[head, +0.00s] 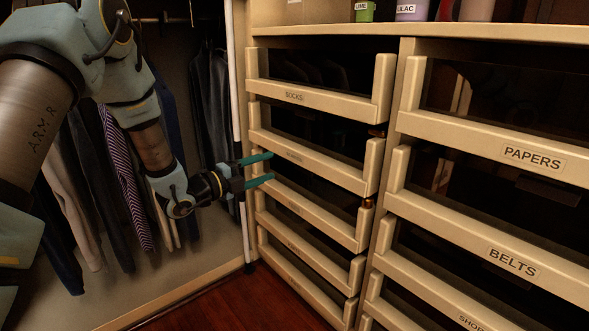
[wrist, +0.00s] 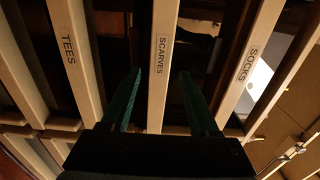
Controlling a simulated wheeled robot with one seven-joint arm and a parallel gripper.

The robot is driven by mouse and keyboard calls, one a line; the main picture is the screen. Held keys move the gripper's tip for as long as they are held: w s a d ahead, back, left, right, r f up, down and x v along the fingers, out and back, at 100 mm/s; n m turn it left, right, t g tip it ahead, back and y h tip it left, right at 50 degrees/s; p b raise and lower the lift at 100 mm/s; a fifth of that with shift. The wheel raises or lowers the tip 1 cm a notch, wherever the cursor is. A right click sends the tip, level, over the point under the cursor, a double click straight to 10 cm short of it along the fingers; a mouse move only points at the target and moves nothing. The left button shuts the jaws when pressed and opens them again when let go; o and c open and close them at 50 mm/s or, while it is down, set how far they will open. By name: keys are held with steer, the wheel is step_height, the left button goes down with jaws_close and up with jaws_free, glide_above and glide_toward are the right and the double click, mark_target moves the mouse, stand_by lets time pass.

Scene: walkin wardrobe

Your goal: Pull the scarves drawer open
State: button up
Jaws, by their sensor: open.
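The scarves drawer shows in the wrist view as a pale front panel (wrist: 162,60) with a SCARVES label, running between my two fingers. In the head view it is the second drawer down in the left column (head: 325,166), under the socks drawer (head: 345,103); its label is too small to read there. My gripper (head: 272,166) is open at the left part of this front, one finger above the other. In the wrist view my gripper (wrist: 160,74) has a dark green finger on each side of the panel, with gaps visible. I cannot tell whether either finger touches it.
The tees drawer (wrist: 75,50) and the socks drawer lie on either side of the scarves panel in the wrist view. A right column holds the papers (head: 480,137) and belts (head: 470,240) drawers. Hanging clothes (head: 125,180) are at left. Reddish floor (head: 240,305) is clear.

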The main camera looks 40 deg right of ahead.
mark_target(294, 158)
steer(key=d, duration=0.7)
steer(key=d+b, duration=0.1)
steer(key=d, duration=0.2)
steer(key=shift+s+d, duration=0.2)
steer(key=shift+s, duration=0.15)
jaws_close()
stand_by(0.9)
